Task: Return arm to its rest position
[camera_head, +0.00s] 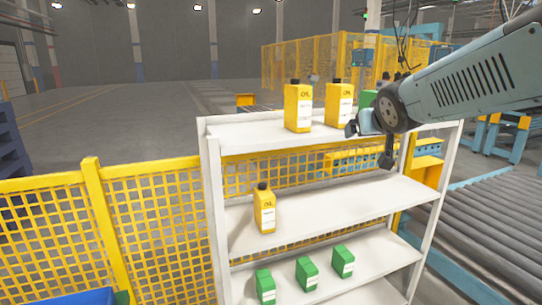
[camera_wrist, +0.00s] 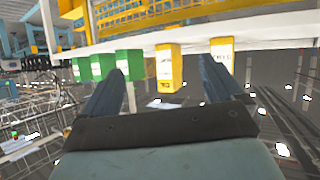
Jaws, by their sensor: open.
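My arm reaches in from the right in the head view. My gripper (camera_head: 369,146) is open at the right part of the white shelf rack's top board (camera_head: 262,133). In the wrist view, my gripper (camera_wrist: 160,72) has its two dark fingers spread apart. A yellow oil bottle (camera_wrist: 168,68) shows between them, beyond the fingertips; I see no contact. Another yellow bottle (camera_wrist: 222,52) and several green containers (camera_wrist: 103,66) line the same board, which looks upside down there.
In the head view, yellow bottles (camera_head: 298,108) stand on the top board, one yellow bottle (camera_head: 264,209) on the middle, and green containers (camera_head: 307,273) on the bottom. Yellow mesh fencing (camera_head: 150,222) stands left and behind. A roller conveyor (camera_head: 490,226) lies right.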

